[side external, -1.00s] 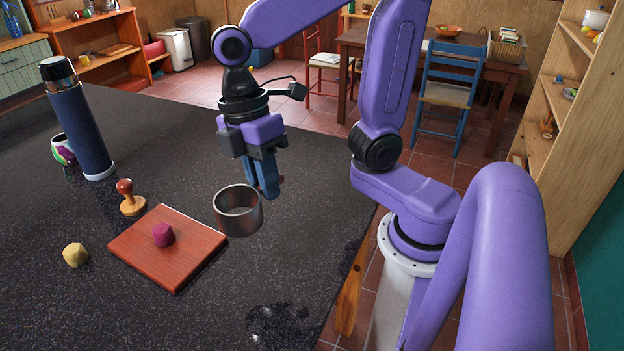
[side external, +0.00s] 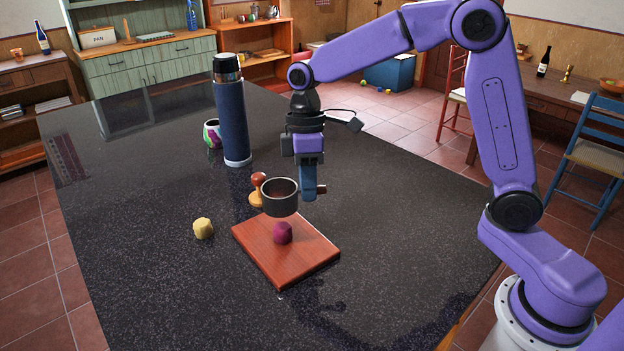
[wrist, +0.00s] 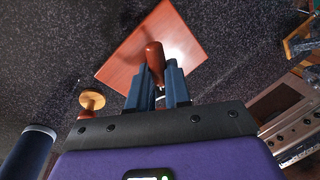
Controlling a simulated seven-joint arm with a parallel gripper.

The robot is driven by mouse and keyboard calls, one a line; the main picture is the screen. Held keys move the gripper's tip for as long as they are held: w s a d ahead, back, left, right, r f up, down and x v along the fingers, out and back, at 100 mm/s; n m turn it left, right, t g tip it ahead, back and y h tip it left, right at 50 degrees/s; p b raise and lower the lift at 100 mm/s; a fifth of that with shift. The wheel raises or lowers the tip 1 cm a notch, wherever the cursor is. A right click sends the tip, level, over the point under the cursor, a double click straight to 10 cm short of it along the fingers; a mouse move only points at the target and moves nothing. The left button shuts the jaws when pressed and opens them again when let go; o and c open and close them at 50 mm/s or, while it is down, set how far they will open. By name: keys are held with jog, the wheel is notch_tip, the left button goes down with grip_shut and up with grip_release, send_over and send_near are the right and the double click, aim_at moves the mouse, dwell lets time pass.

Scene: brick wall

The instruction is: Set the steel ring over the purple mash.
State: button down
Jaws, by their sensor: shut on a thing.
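The steel ring (side external: 281,201) is a short, open dark-grey cylinder, held level at the left of my gripper (side external: 308,197). My gripper is shut on its brown handle (wrist: 155,58), whose end sticks out between the blue fingers (wrist: 159,88) in the wrist view. The purple mash (side external: 283,234) is a small upright lump on the reddish wooden board (side external: 278,265). The ring hangs just above the mash in the side view, apart from it. I cannot tell whether it is exactly centred. The wrist view hides the ring and the mash.
A wooden stamp (side external: 257,197) stands just behind the board, close to the ring. A tall blue flask (side external: 232,120) and a patterned cup (side external: 212,134) stand farther back. A yellow lump (side external: 203,228) lies left of the board. The dark counter's front is clear.

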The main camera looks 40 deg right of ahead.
jog(key=shift+f, duration=2.15)
jog(key=shift+f, duration=2.2)
dwell(3.3)
jog(key=c, duration=1)
grip_release()
